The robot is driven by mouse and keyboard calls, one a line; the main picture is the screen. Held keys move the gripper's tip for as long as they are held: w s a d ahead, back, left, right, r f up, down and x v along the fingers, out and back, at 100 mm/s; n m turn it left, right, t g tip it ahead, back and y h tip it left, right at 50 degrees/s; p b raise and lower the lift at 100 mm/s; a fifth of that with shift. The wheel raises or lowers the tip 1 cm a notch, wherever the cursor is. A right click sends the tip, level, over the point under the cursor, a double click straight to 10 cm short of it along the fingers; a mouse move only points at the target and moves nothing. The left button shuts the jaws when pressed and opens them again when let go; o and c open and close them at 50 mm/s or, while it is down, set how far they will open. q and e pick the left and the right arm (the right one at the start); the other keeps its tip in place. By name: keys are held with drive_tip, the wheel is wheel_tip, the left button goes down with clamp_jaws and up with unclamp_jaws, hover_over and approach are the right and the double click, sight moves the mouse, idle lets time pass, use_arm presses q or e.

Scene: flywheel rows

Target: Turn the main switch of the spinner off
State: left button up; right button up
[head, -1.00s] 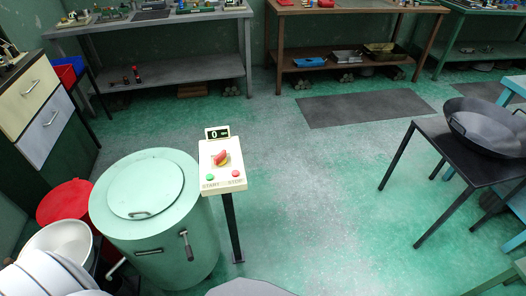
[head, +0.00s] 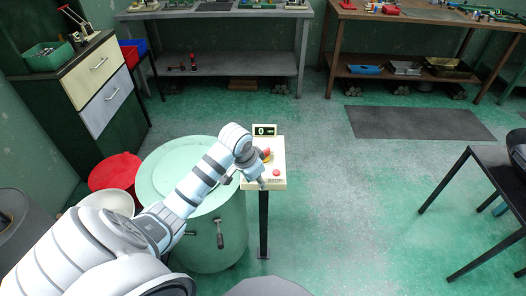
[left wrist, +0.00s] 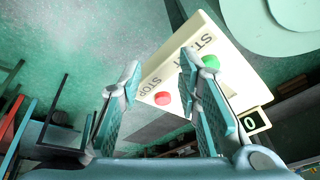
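The spinner is a pale green drum (head: 165,155) with a lid, beside a cream control panel (head: 280,150) on a dark post. The main switch (head: 266,153), a red knob on yellow, is partly covered by my left gripper (head: 260,180). I cannot tell its exact angle or whether the gripper touches it. The display (head: 265,130) reads 0. The red STOP button (head: 276,172) shows; the green START button (left wrist: 210,62) shows only in the left wrist view. There my left gripper (left wrist: 163,65) is open, its fingers apart over the panel. My right gripper is out of view.
A red bucket (head: 115,172) and a white basin (head: 107,203) stand left of the drum. A drawer cabinet (head: 90,75) is at the left, workbenches (head: 225,65) at the back, and a dark table (head: 485,165) at the right. The floor right of the post is clear.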

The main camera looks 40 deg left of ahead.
use_arm(q)
drive_tip(key=w+a+r, duration=0.6)
drive_tip(key=a+r, duration=0.1)
drive_tip(key=r, duration=0.5)
drive_tip(key=shift+n+t+h, duration=0.4)
drive_tip(key=b+x, duration=0.3)
drive_tip(key=x, duration=1.1)
drive_tip(key=shift+f+b, duration=0.2)
drive_tip(key=shift+b, duration=0.2)
drive_tip(key=shift+c, duration=0.6)
clamp_jaws()
